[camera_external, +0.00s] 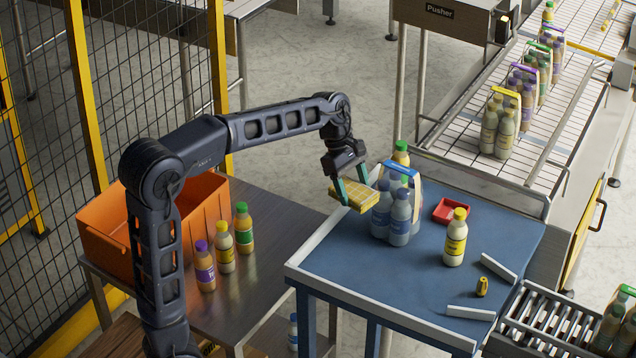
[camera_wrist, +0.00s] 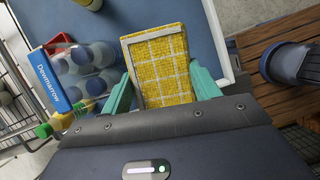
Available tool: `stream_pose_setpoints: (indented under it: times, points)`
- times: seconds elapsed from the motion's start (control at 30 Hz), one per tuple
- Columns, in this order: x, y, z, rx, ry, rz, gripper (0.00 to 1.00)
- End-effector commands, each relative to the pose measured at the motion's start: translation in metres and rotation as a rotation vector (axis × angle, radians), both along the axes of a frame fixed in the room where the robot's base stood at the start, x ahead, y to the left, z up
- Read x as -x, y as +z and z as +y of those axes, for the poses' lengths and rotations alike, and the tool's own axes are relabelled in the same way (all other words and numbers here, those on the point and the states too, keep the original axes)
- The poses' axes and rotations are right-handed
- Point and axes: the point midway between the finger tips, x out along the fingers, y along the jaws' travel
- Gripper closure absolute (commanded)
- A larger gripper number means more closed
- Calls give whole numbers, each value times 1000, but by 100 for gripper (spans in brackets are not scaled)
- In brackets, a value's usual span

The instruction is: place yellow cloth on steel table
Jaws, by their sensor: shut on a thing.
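The yellow cloth (camera_external: 358,195) is a folded, yellow-and-white checked block. My gripper (camera_external: 351,184) is shut on it, with one green finger on each side. In the wrist view the cloth (camera_wrist: 158,62) sits between the fingers. It is held in the air over the left part of the blue table, beside the shrink-wrapped bottles. The steel table (camera_external: 262,268) stands to the left of the blue table, lower, with a brownish metal top. My gripper is to the right of it and above its height.
On the steel table are an orange crate (camera_external: 203,205) and several bottles (camera_external: 244,228); its front right top is bare. The blue table (camera_external: 340,255) has a pale raised edge and holds a blue-handled bottle pack (camera_external: 400,212), a red tray (camera_external: 450,210) and a yellow-capped bottle (camera_external: 455,240).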

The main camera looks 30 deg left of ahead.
Motion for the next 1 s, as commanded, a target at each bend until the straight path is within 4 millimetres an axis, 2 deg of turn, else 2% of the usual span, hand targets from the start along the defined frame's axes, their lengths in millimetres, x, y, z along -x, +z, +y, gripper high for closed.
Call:
stream_pose_setpoints:
  times: [0.2,0.37,0.47,0.7,1.0]
  points:
    - [0,7,1,0,8,1,61]
    - [-11,-9,13,0,124,3,61]
    - [-24,-29,30,-2,285,4,61]
    - [-55,-83,85,-2,755,3,61]
    - [-75,-131,151,-3,1262,0,61]
